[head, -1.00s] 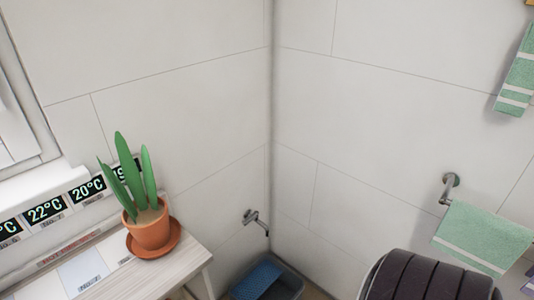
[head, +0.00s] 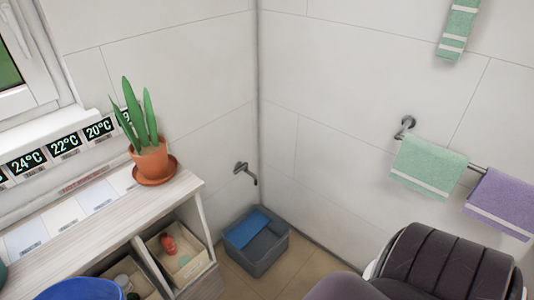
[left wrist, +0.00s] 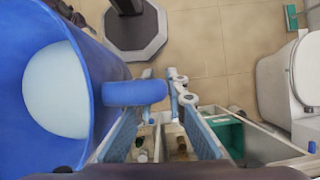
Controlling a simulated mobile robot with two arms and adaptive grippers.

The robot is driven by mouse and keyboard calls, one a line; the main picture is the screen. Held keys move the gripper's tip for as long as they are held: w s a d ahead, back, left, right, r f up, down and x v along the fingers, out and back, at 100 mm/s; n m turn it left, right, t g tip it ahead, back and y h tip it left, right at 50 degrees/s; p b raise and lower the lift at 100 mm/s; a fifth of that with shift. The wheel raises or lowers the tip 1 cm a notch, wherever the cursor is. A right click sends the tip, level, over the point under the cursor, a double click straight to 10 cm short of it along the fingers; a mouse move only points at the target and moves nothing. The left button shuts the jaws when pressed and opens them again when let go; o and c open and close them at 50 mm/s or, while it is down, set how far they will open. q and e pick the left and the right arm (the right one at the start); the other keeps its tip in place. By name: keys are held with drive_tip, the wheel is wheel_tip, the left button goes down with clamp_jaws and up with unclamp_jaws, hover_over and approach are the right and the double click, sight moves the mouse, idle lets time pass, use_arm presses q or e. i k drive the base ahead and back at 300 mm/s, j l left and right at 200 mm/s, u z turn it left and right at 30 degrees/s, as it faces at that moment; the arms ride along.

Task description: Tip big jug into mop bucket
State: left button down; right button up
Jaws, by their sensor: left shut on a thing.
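The big jug is blue; its rim (head: 85,287) shows at the bottom left of the head view. In the left wrist view the jug (left wrist: 88,30) fills the left side, with a pale, whitish content surface inside. My left gripper (left wrist: 161,80) is shut on the jug's blue handle (left wrist: 135,93). The mop bucket (head: 265,262) is a grey-blue tub with a bright blue part at its top. It stands on the floor in the corner, below a wall tap, apart from the jug.
A wooden shelf unit (head: 110,235) with open bins runs along the left wall. A potted plant (head: 150,160) stands at its corner.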

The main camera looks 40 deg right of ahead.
sight(258, 238)
drive_tip(key=z, duration=1.9)
